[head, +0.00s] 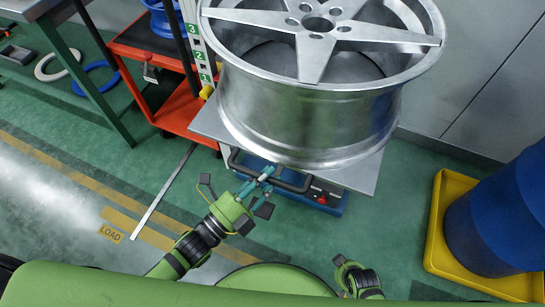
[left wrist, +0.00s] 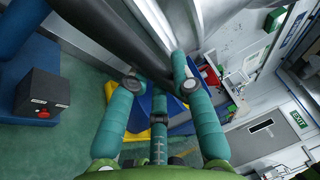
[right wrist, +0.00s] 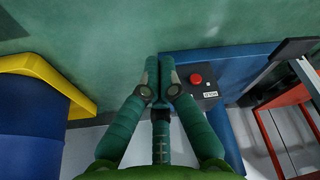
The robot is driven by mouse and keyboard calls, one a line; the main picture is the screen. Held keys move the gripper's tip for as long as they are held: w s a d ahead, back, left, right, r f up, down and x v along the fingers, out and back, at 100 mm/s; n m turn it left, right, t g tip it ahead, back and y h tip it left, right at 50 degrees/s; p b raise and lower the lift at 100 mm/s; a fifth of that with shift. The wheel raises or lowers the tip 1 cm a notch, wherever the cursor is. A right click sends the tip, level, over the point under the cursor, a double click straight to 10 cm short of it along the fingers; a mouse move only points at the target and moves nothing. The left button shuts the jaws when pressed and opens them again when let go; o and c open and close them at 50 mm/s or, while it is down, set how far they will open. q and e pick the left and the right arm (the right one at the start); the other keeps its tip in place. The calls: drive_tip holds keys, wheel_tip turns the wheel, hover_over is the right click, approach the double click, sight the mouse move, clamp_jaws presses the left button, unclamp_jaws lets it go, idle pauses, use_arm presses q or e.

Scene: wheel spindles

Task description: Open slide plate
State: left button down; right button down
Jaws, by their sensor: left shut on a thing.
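A large silver wheel (head: 310,110) lies flat on the grey slide plate (head: 362,172). A dark handle bar (head: 240,166) runs along the plate's front edge. My left gripper (head: 265,177) is shut on the handle near its middle. In the left wrist view, the dark handle (left wrist: 112,32) passes between the fingers of my left gripper (left wrist: 160,85). My right gripper is shut and empty in the right wrist view (right wrist: 160,70), apart from the plate; in the head view its fingers are hard to make out.
A blue base with a red button (head: 322,200) sits below the plate. A blue drum (head: 500,215) stands in a yellow tray (head: 438,225) at right. An orange cart (head: 165,100) and a green-framed table (head: 82,75) stand at left. The floor between is mostly clear.

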use_arm(q)
drive_tip(key=shift+s+a+p, duration=0.15)
drive_tip(key=shift+s+a, duration=0.1)
drive_tip(key=shift+s, duration=0.45)
drive_tip(key=shift+s+a+p, duration=0.15)
drive_tip(key=shift+s+a, duration=0.05)
drive_tip(key=shift+s, duration=0.45)
use_arm(e)
drive_tip(key=shift+w+d+f, duration=0.1)
drive_tip(key=shift+f, duration=0.1)
use_arm(q)
drive_tip(key=c, duration=1)
unclamp_jaws()
drive_tip(key=shift+c, duration=0.2)
drive_tip(key=v, duration=1.2)
